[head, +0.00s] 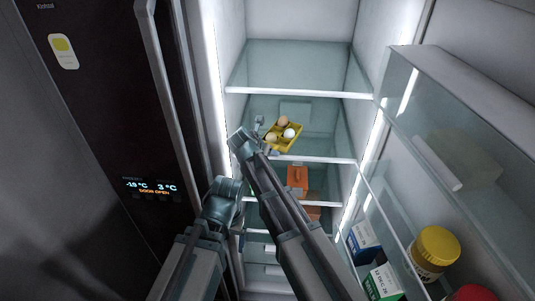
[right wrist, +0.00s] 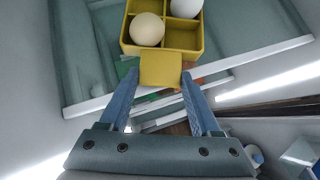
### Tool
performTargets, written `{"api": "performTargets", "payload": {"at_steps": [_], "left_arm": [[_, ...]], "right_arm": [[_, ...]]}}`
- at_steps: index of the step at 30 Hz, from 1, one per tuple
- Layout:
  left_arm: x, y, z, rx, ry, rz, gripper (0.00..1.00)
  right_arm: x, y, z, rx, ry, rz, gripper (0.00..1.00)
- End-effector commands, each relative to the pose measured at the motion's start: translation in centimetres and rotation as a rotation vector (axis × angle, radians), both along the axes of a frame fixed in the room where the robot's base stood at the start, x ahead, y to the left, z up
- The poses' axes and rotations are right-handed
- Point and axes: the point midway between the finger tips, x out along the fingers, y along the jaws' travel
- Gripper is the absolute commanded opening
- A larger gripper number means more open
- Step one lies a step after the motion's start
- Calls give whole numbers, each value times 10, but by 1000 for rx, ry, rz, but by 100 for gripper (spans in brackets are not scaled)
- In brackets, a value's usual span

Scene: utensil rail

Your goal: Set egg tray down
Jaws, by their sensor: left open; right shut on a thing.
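The yellow egg tray (head: 280,146) is inside the open fridge, at a glass shelf. In the right wrist view, the tray (right wrist: 185,38) has a cream egg and a white egg in view, with its front right compartment empty. The head view shows several pale eggs in it. My right gripper (right wrist: 160,78) is shut on the tray's front tab. In the head view my right gripper (head: 266,150) is small and partly hidden by its wrist. My left gripper (head: 238,228) is open, low and left of the right arm, apart from the tray. Whether the tray touches the shelf is unclear.
White-edged glass shelves (head: 300,90) lie above and below the tray. Orange boxes (head: 297,178) stand below it. The open door's shelves at right hold a yellow-lidded jar (head: 436,250) and cartons (head: 382,281). A dark door panel (head: 110,110) stands at left. The upper shelf looks empty.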

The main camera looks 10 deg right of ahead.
Motion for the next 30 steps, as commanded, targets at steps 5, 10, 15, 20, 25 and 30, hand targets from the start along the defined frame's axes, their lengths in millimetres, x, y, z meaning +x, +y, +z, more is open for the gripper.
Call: {"api": "performTargets", "payload": {"at_steps": [5,10,15,20,25,30], "left_arm": [[0,0,1,0,0,0,86],[0,0,1,0,0,0,86],[0,0,1,0,0,0,86],[0,0,5,0,0,0,86],[0,0,18,-1,0,3,86],[0,0,38,-1,1,3,86]], "right_arm": [[-1,0,0,2,2,-1,77],[-1,0,1,2,2,-1,94],[-1,0,1,1,2,-1,94],[-3,1,4,1,2,-1,94],[-11,4,18,1,2,-3,94],[-24,8,37,2,1,-9,94]]}}
